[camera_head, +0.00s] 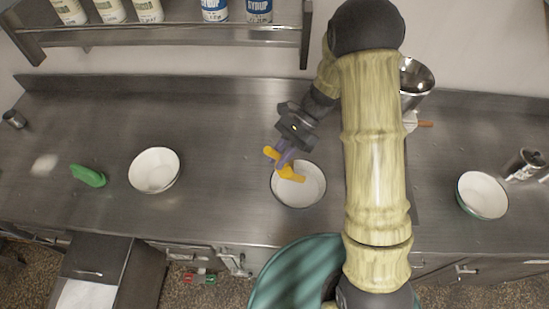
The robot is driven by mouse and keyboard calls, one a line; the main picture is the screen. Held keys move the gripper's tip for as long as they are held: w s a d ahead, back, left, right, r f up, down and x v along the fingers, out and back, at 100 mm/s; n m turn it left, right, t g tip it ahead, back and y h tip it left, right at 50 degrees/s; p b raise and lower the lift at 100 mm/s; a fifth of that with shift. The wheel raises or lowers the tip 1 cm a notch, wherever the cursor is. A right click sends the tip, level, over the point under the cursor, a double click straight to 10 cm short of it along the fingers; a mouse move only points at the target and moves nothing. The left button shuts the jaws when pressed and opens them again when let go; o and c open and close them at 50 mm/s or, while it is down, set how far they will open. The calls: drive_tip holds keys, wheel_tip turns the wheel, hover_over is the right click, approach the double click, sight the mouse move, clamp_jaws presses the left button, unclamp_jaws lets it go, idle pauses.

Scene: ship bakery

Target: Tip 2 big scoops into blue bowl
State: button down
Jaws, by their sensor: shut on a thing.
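My gripper (284,155) is shut on a yellow-orange scoop (291,174). It reaches down from the upper right, and the scoop is over the middle bowl (314,197), with its lower end inside the bowl's outline. The bowl has a pale inside and a dark rim; I cannot make out a clear blue on it. I cannot tell whether the scoop touches the bowl or what it holds. A second white bowl (155,169) stands to the left. A third bowl (482,194) with a greenish outside stands at the right. A green scoop-like thing (88,175) lies at the left.
A steel counter (225,130) carries everything, with free room between the left and middle bowls. A metal container (415,78) stands behind my arm, and a metal cup (525,164) at the far right. A shelf (180,42) with bottles and syrup cans hangs above.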

drive_tip(key=shift+w+d+r+g+y+p, duration=0.2)
drive_tip(key=shift+w+d+r+y, duration=0.1)
drive_tip(key=shift+d, duration=0.1)
drive_tip(key=shift+w+d+r+g+y+p, duration=0.15)
drive_tip(key=shift+d+r+g+y, duration=0.1)
drive_tip(key=shift+d, duration=0.15)
drive_tip(key=shift+r, duration=0.1)
idle(0.8)
wheel_tip(320, 180, up, 3)
drive_tip(key=p, duration=0.2)
drive_tip(key=shift+p, duration=0.4)
drive_tip(key=shift+r+t+h+p, duration=0.25)
drive_tip(key=shift+t+h+p, duration=0.2)
drive_tip(key=shift+h+p, duration=0.15)
drive_tip(key=shift+s+a+r+t+h+p, duration=0.1)
drive_tip(key=shift+r+t+h+p, duration=0.2)
drive_tip(key=shift+t+h+p, duration=0.5)
drive_tip(key=shift+r+h+p, duration=0.1)
drive_tip(key=shift+h+p, duration=0.65)
drive_tip(key=shift+p, duration=0.15)
drive_tip(key=shift+f+m+t+h, duration=0.2)
drive_tip(key=shift+m+t+h, duration=0.1)
drive_tip(key=shift+t, duration=0.1)
